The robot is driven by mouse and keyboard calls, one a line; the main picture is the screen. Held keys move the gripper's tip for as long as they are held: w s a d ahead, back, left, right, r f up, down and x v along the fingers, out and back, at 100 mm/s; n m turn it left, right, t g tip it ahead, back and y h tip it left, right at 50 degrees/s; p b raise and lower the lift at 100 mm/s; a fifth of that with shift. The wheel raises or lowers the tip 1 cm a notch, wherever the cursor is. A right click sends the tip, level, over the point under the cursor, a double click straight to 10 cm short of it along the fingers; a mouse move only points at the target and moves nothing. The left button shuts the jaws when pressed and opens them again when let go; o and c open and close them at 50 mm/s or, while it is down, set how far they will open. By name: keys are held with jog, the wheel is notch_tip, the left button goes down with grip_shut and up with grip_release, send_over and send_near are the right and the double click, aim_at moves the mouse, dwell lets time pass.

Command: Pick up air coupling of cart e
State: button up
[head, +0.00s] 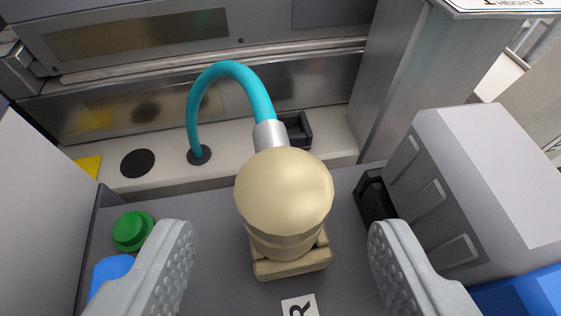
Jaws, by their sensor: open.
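The air coupling (284,194) is a beige, rounded knob with a silver collar (270,135) behind it. A teal hose (231,70) arches from the collar back and down to a dark round port in the light ledge. The coupling sits on a beige holder (292,265) on the grey panel. My gripper (281,240) is open, with one grey, ridged finger on each side of the coupling. There is a gap between each finger and the coupling. Whether this is cart e cannot be read here.
A green button (132,231) and a blue part (110,270) lie left of the left finger. A grey connector block (480,190) stands close on the right, beside a black latch (375,198). A label with the letter R (299,307) is in front. A metal wall closes the back.

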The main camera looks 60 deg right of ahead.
aim_at(282, 177)
jog(key=shift+r+x, duration=0.1)
jog(key=shift+x, duration=1.45)
jog(key=shift+r+x, duration=0.15)
jog(key=shift+x, duration=1.35)
jog(key=shift+d, duration=0.1)
grip_shut()
